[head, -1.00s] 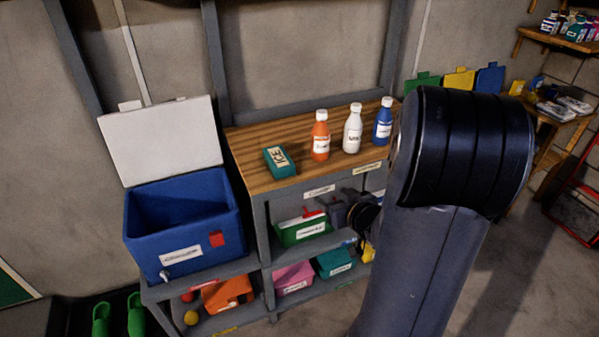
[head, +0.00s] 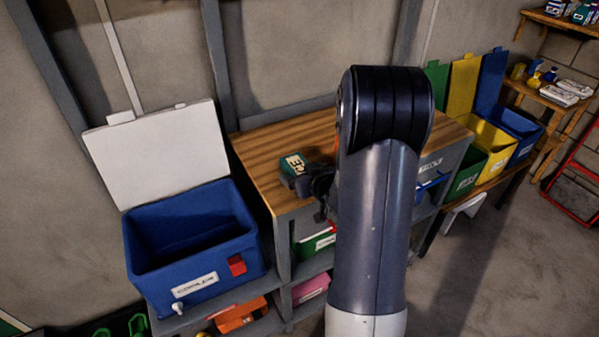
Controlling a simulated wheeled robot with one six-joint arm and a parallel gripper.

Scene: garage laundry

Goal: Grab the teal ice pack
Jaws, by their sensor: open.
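The teal ice pack (head: 291,165), marked with a pale "ICE" label, lies on the wooden top of the shelf unit (head: 262,150), near its left front. My gripper (head: 312,180) is right beside the pack on its near right side. The gripper is dark and small in view, and its fingers partly overlap the pack's lower right edge. I cannot tell whether they touch it. The gripper is open. My arm hides the right part of the wooden top and the bottles there.
A blue cooler (head: 190,245) with its white lid (head: 160,150) open stands left of the wooden top. Labelled bins, including a green one (head: 315,243), sit on the shelves below. Green, yellow (head: 490,140) and blue bins stand at the right.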

